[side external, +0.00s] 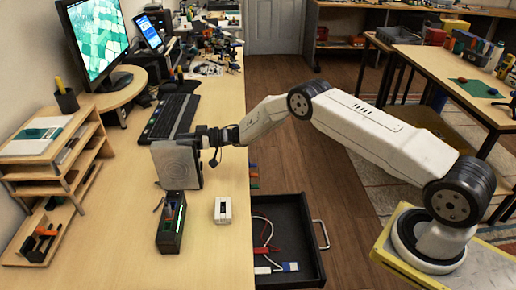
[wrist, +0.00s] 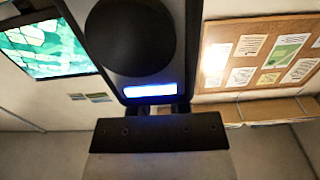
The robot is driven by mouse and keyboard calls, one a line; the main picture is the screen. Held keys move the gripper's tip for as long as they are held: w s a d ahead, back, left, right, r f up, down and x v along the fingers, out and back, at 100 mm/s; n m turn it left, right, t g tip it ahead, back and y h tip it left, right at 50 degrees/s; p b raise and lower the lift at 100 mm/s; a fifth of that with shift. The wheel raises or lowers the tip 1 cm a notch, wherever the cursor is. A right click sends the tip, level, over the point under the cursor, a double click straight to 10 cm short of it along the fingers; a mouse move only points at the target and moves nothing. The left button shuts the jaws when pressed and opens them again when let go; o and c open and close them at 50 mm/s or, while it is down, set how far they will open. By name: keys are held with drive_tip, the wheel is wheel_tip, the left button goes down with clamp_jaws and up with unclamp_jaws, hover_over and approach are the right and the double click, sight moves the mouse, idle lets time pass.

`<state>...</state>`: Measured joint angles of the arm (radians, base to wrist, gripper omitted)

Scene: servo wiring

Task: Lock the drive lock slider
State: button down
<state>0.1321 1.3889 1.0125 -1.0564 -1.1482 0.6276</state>
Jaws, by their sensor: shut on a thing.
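My gripper (side external: 206,136) is at the top right edge of an upright grey box (side external: 175,165) with a faint round mark on its face. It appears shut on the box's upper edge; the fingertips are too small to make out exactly. In the wrist view, a dark bar (wrist: 160,134) with small holes crosses the middle, below a black body with a lit blue-white strip (wrist: 148,91). A pale blurred surface (wrist: 160,166) lies beneath the bar. I cannot pick out the drive lock slider in either view.
A black unit (side external: 171,224) with a green light and a small white box (side external: 222,210) stand on the desk in front. A black drawer (side external: 290,232) with cables is open at the desk's right edge. A keyboard (side external: 170,117) lies behind.

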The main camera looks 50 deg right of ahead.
drive_tip(key=shift+v, duration=1.35)
drive_tip(key=c, duration=0.6)
unclamp_jaws()
drive_tip(key=shift+o, duration=0.2)
drive_tip(key=shift+s+d, duration=0.1)
drive_tip(key=v, duration=0.7)
drive_tip(key=shift+s+d, duration=0.15)
drive_tip(key=shift+r, duration=0.1)
